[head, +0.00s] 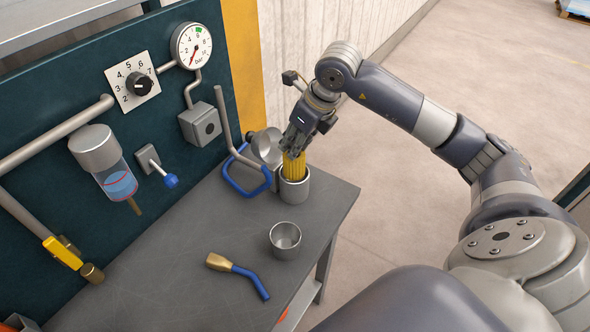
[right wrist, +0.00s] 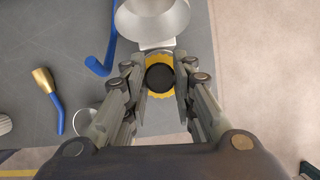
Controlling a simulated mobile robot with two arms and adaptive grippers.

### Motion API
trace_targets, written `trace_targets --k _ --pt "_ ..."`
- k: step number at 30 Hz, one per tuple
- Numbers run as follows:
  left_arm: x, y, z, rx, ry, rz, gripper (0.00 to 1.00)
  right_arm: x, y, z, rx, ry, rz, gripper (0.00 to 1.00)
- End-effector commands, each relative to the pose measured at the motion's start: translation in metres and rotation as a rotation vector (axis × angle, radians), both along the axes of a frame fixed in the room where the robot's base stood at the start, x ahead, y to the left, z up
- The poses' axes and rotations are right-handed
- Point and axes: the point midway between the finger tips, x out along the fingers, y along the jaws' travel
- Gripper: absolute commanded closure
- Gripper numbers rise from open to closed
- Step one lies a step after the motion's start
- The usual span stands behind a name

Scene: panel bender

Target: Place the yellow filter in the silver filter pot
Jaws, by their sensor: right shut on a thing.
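The yellow filter (head: 294,166) is upright in my right gripper (head: 297,150), with its lower end inside the mouth of the silver filter pot (head: 294,188) near the table's right edge. In the right wrist view, the yellow filter (right wrist: 160,76) shows from above as a yellow ring with a black centre. The fingers of my right gripper (right wrist: 160,88) are on both sides of it. The filter hides most of the pot's inside, so I cannot tell how deep it sits. My left gripper is not in view.
An empty silver cup (head: 285,240) stands nearer on the grey table (head: 215,235). A brass and blue nozzle (head: 238,275) lies beside it. A blue handle (head: 245,178) and a silver bowl-like part (head: 266,146) are close left of the pot. The panel (head: 60,105) rises behind.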

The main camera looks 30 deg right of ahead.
Motion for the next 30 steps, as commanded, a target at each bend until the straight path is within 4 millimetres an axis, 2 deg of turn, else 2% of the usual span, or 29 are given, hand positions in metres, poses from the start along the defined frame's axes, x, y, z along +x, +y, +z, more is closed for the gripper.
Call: trace_targets --k 15,28,29,30 --pt "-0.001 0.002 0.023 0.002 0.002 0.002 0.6 0.0 0.0 -0.063 0.001 0.002 0.002 1.0" --pt "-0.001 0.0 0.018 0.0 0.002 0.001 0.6 0.0 0.0 -0.073 -0.001 -0.001 0.003 1.0" --pt "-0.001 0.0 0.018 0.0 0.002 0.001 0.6 0.0 0.0 -0.073 -0.001 -0.001 0.003 0.73" --pt "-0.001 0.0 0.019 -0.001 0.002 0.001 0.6 0.0 0.0 -0.072 0.0 0.0 0.003 0.64"
